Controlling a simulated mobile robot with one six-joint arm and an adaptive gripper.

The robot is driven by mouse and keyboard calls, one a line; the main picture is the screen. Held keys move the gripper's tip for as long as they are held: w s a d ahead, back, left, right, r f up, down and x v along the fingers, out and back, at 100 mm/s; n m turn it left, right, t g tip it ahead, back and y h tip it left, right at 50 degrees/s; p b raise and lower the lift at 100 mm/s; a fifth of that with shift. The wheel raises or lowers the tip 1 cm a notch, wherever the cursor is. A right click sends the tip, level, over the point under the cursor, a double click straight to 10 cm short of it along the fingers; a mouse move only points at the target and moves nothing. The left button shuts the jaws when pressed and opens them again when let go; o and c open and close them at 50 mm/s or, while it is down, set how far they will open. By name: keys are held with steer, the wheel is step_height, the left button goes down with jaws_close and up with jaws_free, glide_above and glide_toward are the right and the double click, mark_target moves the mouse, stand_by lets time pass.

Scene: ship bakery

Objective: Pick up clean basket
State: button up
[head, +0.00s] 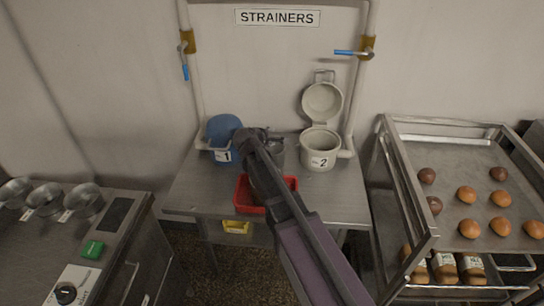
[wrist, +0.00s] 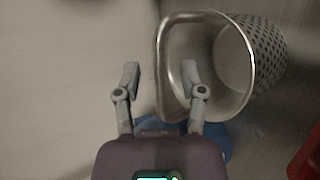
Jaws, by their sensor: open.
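A perforated metal basket (wrist: 268,55) lies in the right half of the wrist view, its open mouth facing the camera. My gripper (wrist: 160,72) is open. I cannot tell whether either touches. In the head view my gripper (head: 262,134) is over the back of the steel table, and the basket is mostly hidden behind my arm. The blue strainer marked 1 (head: 222,157) is left of my gripper; the white strainer marked 2 (head: 319,160) is right, lid raised.
A red tray (head: 243,200) sits on the table (head: 195,190) under my arm, and a yellow bin (head: 235,227) is below. White pipes with blue-handled valves (head: 185,70) flank the strainers. A bun rack (head: 415,190) stands right, a counter with metal cups (head: 45,198) left.

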jaws_close()
steer(key=shift+r, duration=0.15)
step_height(320, 180, up, 10)
steer(key=p, duration=1)
stand_by(0.8)
